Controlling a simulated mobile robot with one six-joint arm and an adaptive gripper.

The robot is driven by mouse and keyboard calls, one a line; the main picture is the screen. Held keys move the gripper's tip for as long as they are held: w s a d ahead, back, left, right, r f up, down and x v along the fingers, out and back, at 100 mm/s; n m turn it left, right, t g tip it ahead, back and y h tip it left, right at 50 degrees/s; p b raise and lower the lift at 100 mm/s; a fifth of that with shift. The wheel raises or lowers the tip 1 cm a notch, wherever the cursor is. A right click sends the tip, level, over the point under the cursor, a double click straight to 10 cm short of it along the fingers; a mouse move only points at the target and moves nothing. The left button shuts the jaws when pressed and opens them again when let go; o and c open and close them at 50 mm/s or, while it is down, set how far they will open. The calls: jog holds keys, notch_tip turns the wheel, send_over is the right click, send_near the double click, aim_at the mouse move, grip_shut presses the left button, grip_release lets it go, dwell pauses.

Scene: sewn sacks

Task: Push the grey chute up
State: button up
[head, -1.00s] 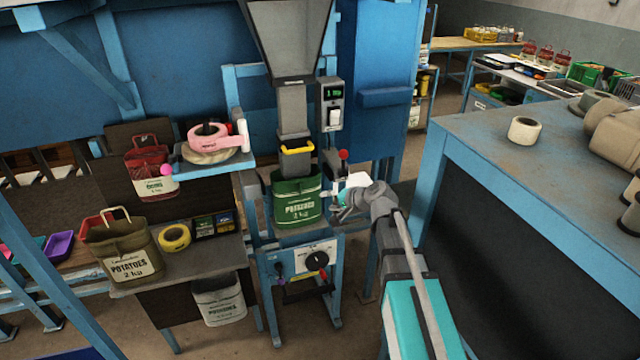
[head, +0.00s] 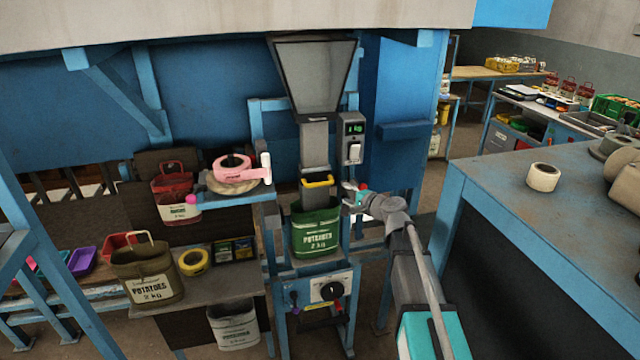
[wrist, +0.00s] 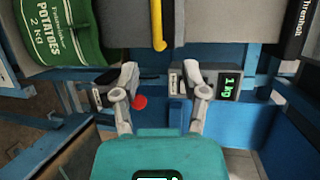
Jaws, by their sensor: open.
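The grey chute (head: 314,150) hangs below the hopper and carries a yellow handle (head: 318,181). Its lower end sits in the mouth of a green potatoes sack (head: 317,230). My gripper (head: 352,190) is just right of the chute, at about the height of the yellow handle. In the wrist view my gripper (wrist: 160,70) is open and empty, its fingers spread apart below the yellow handle (wrist: 157,25). The grey chute (wrist: 210,25) fills the top there, and the green sack (wrist: 62,30) is at top left. The fingers appear apart from the handle.
A red knob (head: 362,186) is close beside my gripper. A scale display (head: 354,128) reading 1 kg is right of the chute. A panel with a black dial (head: 332,289) is below the sack. A grey-topped table (head: 500,190) stands at right; a side bench holds an olive sack (head: 148,275).

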aim_at(321, 183)
jog(key=shift+w, duration=0.1)
jog(key=b+x, duration=0.2)
jog(key=x, duration=1.1)
jog(key=shift+w+a+f+b, duration=0.2)
jog(key=shift+a+b, duration=0.05)
jog(key=shift+b, duration=0.1)
jog(key=shift+c, duration=0.2)
grip_shut()
